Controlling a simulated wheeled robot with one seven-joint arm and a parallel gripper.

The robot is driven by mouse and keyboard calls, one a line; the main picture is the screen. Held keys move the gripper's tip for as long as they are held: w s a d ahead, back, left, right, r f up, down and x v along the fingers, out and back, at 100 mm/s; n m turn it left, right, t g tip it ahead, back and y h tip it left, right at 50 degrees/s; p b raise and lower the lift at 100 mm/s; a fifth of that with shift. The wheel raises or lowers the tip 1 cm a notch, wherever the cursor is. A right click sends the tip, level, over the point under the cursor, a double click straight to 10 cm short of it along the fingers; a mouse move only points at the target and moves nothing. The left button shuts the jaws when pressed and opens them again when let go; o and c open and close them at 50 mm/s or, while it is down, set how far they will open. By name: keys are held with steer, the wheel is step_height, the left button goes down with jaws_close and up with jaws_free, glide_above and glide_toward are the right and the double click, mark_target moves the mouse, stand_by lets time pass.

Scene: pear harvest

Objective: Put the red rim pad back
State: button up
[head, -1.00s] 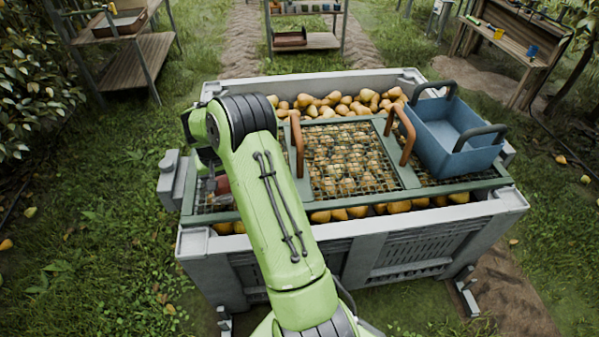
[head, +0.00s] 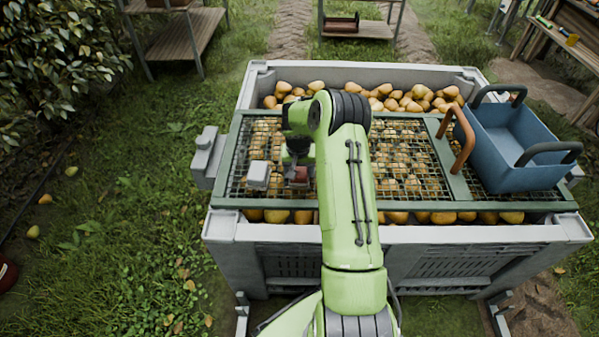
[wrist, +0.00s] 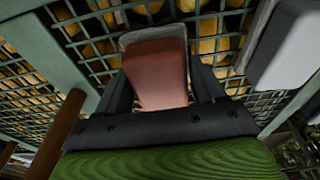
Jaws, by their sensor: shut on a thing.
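The red rim pad (wrist: 157,75) is between the two dark fingers of my gripper (wrist: 158,92) in the wrist view, with a grey edge at its far end. The large grey crate (head: 222,222) of pears lies below. I cannot tell whether the pad touches the mesh.
A pale grey block (head: 258,175) sits on the mesh just left of my gripper. A grey fitting (head: 206,152) is on the crate's left side. A blue bin (head: 512,150) and a brown handle (head: 456,138) are at the right. Grass lies open left of the crate.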

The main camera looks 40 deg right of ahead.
steer(key=shift+r, duration=0.1)
steer(key=o, duration=1)
step_height(320, 180, up, 12)
steer(key=s+a+p, duration=0.1)
steer(key=p, duration=0.3)
steer(key=s+a+r+n+t+h, duration=0.1)
steer(key=s+a+r+n, duration=0.1)
steer(key=s+a+r, duration=0.35)
steer(key=s+a+r+n+t, duration=0.1)
steer(key=s+a+r+n, duration=0.1)
steer(key=a+r, duration=0.65)
steer(key=s+a+r+n+t+y, duration=0.1)
steer(key=s+a+r, duration=0.2)
steer(key=s, duration=0.7)
steer(key=s+a+r+n+t+y, duration=0.1)
steer(key=s+a+r+n, duration=0.1)
steer(key=s, duration=0.8)
steer(key=a+r, duration=0.1)
steer(key=a, duration=0.1)
steer(key=shift+a, duration=0.3)
